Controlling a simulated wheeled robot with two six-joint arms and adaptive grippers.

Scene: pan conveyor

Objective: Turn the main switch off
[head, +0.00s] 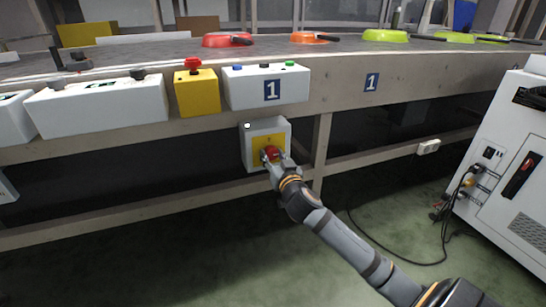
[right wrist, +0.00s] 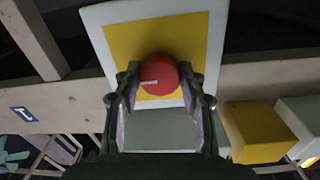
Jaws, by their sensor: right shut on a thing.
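The main switch is a red round knob (right wrist: 158,77) on a yellow plate (right wrist: 118,45) of a white box, which hangs under the conveyor edge. In the head view the white box (head: 283,128) shows below the button panel, with the red knob (head: 271,153) partly hidden by my gripper. My right gripper (head: 274,161) reaches it from the lower right. In the right wrist view its two fingers (right wrist: 158,85) stand on either side of the knob and are shut on it. A pale mark on the knob points left in that view. My left gripper is not in view.
Above are a yellow box with a red emergency button (head: 196,90) and a white button panel (head: 240,92). Colored pans (head: 386,36) lie on the conveyor. A white cabinet (head: 510,160) with cables stands at the right. A table leg (head: 321,150) is just right of the switch box.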

